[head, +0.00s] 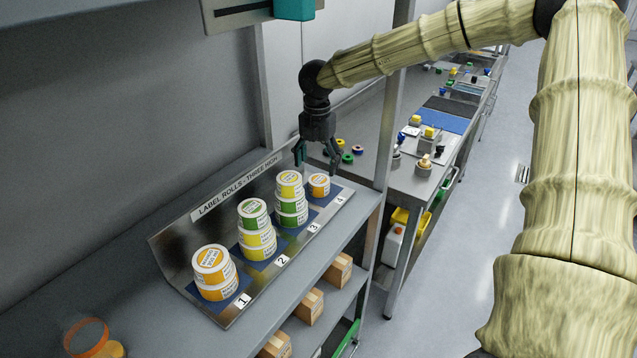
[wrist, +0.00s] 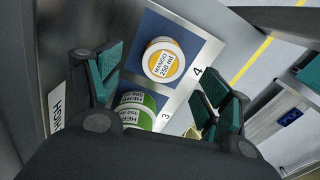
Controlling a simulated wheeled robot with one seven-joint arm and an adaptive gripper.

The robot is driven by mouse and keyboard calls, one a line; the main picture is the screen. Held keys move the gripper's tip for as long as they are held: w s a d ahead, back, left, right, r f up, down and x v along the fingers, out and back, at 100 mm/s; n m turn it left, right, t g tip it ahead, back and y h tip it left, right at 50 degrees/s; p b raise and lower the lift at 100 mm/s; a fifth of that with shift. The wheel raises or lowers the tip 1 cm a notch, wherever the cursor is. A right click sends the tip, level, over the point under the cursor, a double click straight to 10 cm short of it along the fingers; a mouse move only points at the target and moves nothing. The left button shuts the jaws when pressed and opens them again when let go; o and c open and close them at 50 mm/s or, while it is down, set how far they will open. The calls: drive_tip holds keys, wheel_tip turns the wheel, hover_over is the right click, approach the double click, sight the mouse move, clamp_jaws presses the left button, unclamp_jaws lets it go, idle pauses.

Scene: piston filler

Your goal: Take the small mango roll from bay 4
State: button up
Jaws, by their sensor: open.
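The small mango roll (head: 319,185) is a single white roll with an orange band, upright on the blue pad of bay 4 at the right end of the label rack (head: 231,315). In the wrist view its top label reads mango 250 ml (wrist: 164,62). My gripper (head: 319,170) is open and empty, above and behind bay 4. In the wrist view its teal fingers (wrist: 165,88) stand apart, with the mango roll beyond the gap between them. I cannot tell the exact height left between fingertips and roll.
Bay 3 beside it holds a stack with green rolls (head: 291,204), also close by in the wrist view (wrist: 134,108). Bay 2 holds a green and yellow stack (head: 256,230), bay 1 orange rolls (head: 213,272). A grey post (head: 390,110) stands right of my gripper.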

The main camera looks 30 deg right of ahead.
sight(319, 179)
drive_tip(key=shift+w+f, duration=0.2)
drive_tip(key=shift+f, duration=0.65)
drive_tip(key=shift+s+d+f+p, duration=0.15)
drive_tip(key=shift+s+f+p, duration=0.1)
drive_tip(key=shift+s+p, duration=0.2)
drive_tip(key=shift+f+p, duration=0.75)
drive_tip(key=shift+f, duration=1.55)
drive_tip(key=c, duration=1.2)
